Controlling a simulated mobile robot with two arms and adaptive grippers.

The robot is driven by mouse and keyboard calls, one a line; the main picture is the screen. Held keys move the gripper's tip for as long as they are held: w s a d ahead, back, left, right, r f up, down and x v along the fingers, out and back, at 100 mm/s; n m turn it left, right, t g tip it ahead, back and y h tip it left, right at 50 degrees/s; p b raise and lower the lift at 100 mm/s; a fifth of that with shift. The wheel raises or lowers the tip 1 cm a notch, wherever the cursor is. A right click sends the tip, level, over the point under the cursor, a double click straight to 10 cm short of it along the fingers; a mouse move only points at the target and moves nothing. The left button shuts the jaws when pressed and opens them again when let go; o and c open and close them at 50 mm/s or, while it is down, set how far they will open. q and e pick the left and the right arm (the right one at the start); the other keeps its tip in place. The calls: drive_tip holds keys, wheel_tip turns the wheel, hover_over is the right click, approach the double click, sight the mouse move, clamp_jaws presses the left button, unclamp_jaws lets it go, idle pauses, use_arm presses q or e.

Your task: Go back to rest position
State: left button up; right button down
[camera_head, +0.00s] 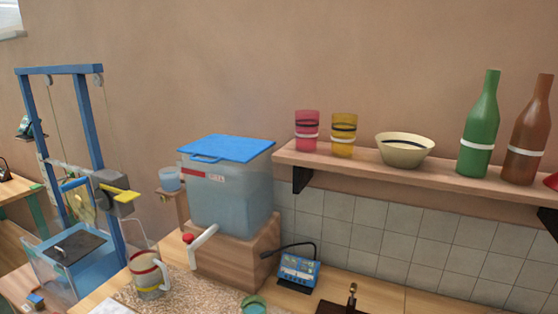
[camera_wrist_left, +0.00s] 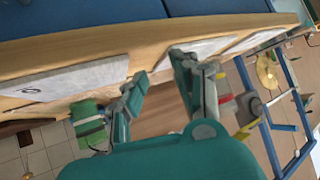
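My left gripper (camera_wrist_left: 157,82) shows in the left wrist view, with teal and grey fingers spread apart and nothing between them. The head view shows neither gripper. My right gripper is in no view.
The head view shows a blue-lidded water container (camera_head: 232,195) on a wooden block, a striped mug (camera_head: 147,275), and a wall shelf (camera_head: 350,167) holding cups, a bowl and bottles. A blue frame (camera_head: 88,125) stands left; it also appears right in the wrist view (camera_wrist_left: 262,120).

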use_arm(q)
drive_tip(key=s+d+m+g+h, duration=0.1)
drive_tip(key=s+d+g, duration=0.25)
drive_tip(key=s, duration=0.75)
drive_tip(key=s+d+m+g+h, duration=0.1)
drive_tip(key=s+d+m+g, duration=0.2)
drive_tip(key=s, duration=0.8)
wheel_tip(320, 180, down, 24)
drive_tip(key=n+g+b, duration=0.1)
drive_tip(key=g, duration=0.1)
drive_tip(key=s+a+f+g+b, duration=0.1)
drive_tip(key=s+a+f, duration=0.1)
drive_tip(key=s+f, duration=1.5)
wheel_tip(320, 180, down, 3)
drive_tip(key=shift+r, duration=0.2)
use_arm(e)
drive_tip(key=shift+w+f, duration=0.2)
drive_tip(key=shift+f, duration=0.3)
drive_tip(key=shift+w+f, duration=0.2)
drive_tip(key=shift+f, duration=0.3)
use_arm(q)
drive_tip(key=shift+s, duration=0.1)
